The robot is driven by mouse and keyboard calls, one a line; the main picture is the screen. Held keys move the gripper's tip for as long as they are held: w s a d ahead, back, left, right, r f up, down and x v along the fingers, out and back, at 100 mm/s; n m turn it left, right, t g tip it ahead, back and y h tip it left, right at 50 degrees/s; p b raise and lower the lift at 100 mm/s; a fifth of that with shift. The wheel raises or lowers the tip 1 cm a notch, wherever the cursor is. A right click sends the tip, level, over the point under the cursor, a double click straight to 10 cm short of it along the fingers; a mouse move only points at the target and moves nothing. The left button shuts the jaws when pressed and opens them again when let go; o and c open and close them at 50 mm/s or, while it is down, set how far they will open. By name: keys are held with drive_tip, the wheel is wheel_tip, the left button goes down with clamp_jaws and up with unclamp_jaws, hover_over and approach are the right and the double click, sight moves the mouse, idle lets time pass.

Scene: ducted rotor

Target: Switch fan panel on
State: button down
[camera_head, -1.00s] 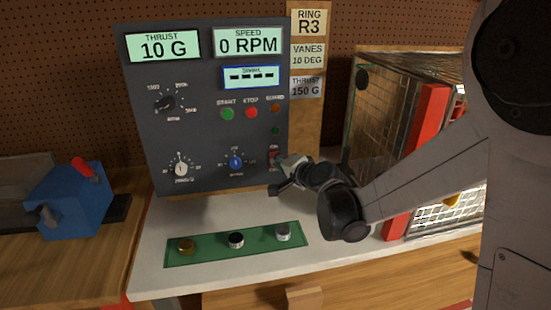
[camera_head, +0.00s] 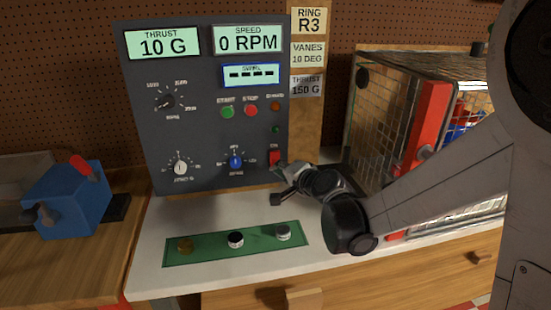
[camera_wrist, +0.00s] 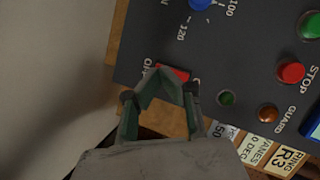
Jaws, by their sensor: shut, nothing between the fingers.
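The dark grey fan panel (camera_head: 210,140) stands upright at the back of the bench. Its red power switch (camera_head: 274,158) is at the panel's lower right; it also shows in the wrist view (camera_wrist: 174,73), partly behind my fingertips. I cannot tell which way the switch is set. My gripper (camera_head: 279,184) is just below and in front of the switch, shut and holding nothing. In the wrist view my gripper (camera_wrist: 170,82) has its fingertips near the switch; contact cannot be told. The speed display (camera_head: 247,40) reads 0 RPM and the thrust display (camera_head: 162,43) reads 10 G.
Green start (camera_head: 228,112) and red stop (camera_head: 250,111) buttons sit above the blue knob (camera_head: 236,161). A green mat (camera_head: 209,243) with three small knobs lies in front. A mesh cage (camera_head: 385,110) stands right, and a blue vise-like block (camera_head: 67,200) left.

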drive_tip(key=s, duration=0.1)
drive_tip(key=s+f+b, duration=0.1)
drive_tip(key=s, duration=0.1)
drive_tip(key=shift+s+d+f, duration=0.25)
drive_tip(key=shift+d+f, duration=0.1)
drive_tip(key=shift+d, duration=0.05)
drive_tip(key=s+d+n+g+h, duration=0.2)
drive_tip(key=s+d, duration=0.4)
drive_tip(key=s, duration=0.4)
drive_tip(key=s+d+r+n+g+h, duration=0.1)
drive_tip(key=s+d+n+h, duration=0.2)
drive_tip(key=s+d, duration=0.4)
drive_tip(key=s+d+n+g+h, duration=0.2)
drive_tip(key=s+d, duration=0.4)
drive_tip(key=s, duration=0.7)
drive_tip(key=shift+d+r+g+h, duration=0.2)
drive_tip(key=shift+r+g+h, duration=0.1)
drive_tip(key=shift+r, duration=0.1)
